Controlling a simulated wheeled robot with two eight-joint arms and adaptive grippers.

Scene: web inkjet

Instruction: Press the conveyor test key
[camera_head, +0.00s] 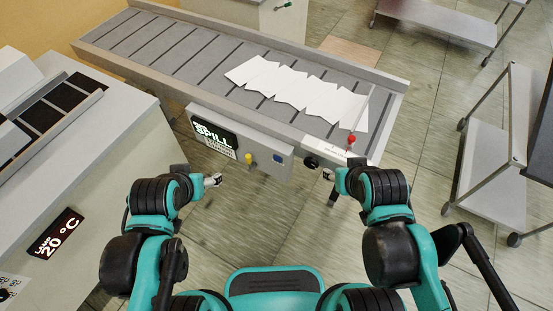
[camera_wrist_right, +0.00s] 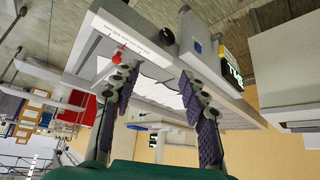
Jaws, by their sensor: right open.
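The conveyor (camera_head: 180,50) carries a front control panel with a lit "SPILL" display (camera_head: 214,138). On the panel are a yellow knob (camera_head: 249,158), a small blue square key (camera_head: 277,160) and a black round knob (camera_head: 311,162). I cannot read which one is the test key. The blue key also shows in the right wrist view (camera_wrist_right: 197,47). My right gripper (camera_head: 331,180) is in front of the panel's right end; its fingers (camera_wrist_right: 155,105) are spread and empty, apart from the panel. My left gripper (camera_head: 213,180) is below the display, apart from it; its fingers are too small to judge.
A red-ball lever (camera_head: 351,139) stands beside a white label strip (camera_head: 325,149) at the conveyor's right corner. White sheets (camera_head: 300,88) lie overlapped on the belt. A grey cabinet (camera_head: 110,150) stands at left, a trolley (camera_head: 490,150) at right. Floor is clear between.

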